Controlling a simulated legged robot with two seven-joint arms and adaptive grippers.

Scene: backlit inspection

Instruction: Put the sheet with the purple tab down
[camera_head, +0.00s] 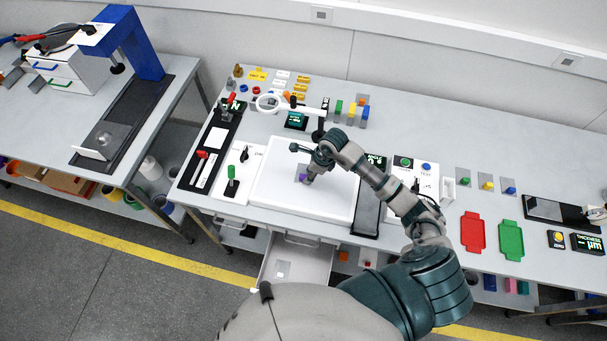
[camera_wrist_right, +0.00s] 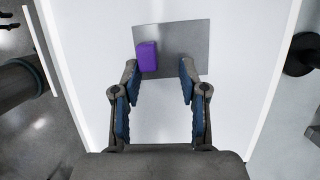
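A thin grey sheet (camera_wrist_right: 185,40) with a purple tab (camera_wrist_right: 147,56) shows in the right wrist view, over a white panel surface (camera_wrist_right: 230,110). It appears to lie flat, though a small gap beneath it cannot be ruled out. My right gripper (camera_wrist_right: 158,72) has its fingers spread apart over the sheet's near part; the tab is beside the left fingertip, not between the fingers. In the head view, my right gripper (camera_head: 308,177) is above the white panel (camera_head: 270,195), and the purple tab (camera_head: 303,177) and part of the sheet show by it. My left gripper is not in view.
A red tray (camera_head: 472,232) and a green tray (camera_head: 511,240) lie to the right. An open drawer (camera_head: 298,263) juts out below the bench front.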

